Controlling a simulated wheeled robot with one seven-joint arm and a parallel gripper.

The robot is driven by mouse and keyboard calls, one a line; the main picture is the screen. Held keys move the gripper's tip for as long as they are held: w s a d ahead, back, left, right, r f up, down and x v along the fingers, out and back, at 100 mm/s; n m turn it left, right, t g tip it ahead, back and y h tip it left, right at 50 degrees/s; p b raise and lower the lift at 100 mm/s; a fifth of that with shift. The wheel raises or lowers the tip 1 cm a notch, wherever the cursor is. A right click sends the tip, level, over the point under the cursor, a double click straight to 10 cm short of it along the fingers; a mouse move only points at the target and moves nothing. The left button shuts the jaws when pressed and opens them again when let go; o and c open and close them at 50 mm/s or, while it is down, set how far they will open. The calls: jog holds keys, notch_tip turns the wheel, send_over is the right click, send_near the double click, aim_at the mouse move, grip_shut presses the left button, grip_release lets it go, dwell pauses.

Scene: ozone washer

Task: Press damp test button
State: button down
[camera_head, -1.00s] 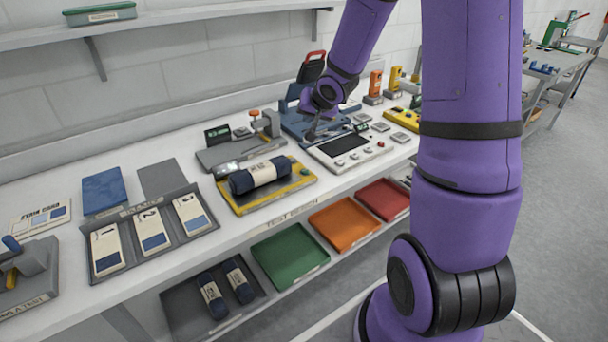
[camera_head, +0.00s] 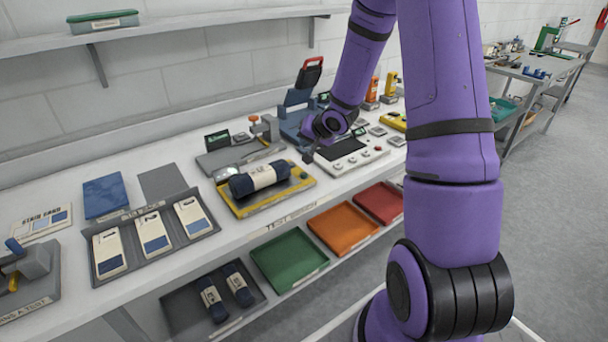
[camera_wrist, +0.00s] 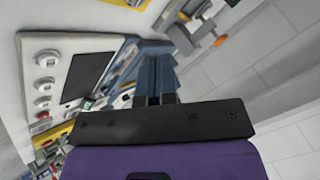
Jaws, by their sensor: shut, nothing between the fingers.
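My gripper (camera_head: 309,157) is shut and empty, over the left edge of the white panel (camera_head: 347,163). In the wrist view its fingers (camera_wrist: 160,88) are together. The panel has a dark screen, and in the wrist view it shows a column of round buttons (camera_wrist: 43,84), one of them red (camera_wrist: 43,115). A yellow tray (camera_head: 240,208) left of the gripper holds a dark blue roll (camera_head: 242,184) with a pale band. I cannot read which button is the damp test one. My wrist hides the back part of the panel.
A grey device with an orange knob (camera_head: 254,118) stands behind the yellow tray. Green (camera_head: 290,262), orange (camera_head: 345,230) and red trays sit on the lower shelf. Three cards lie in a grey holder (camera_head: 165,238) at left.

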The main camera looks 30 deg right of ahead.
aim_at(306, 173)
jog(key=shift+f, duration=4.1)
jog(key=shift+f, duration=0.4)
jog(key=shift+f, duration=0.45)
jog(key=shift+r, duration=0.9)
jog(key=shift+r, duration=2.5)
jog(key=shift+r, duration=0.1)
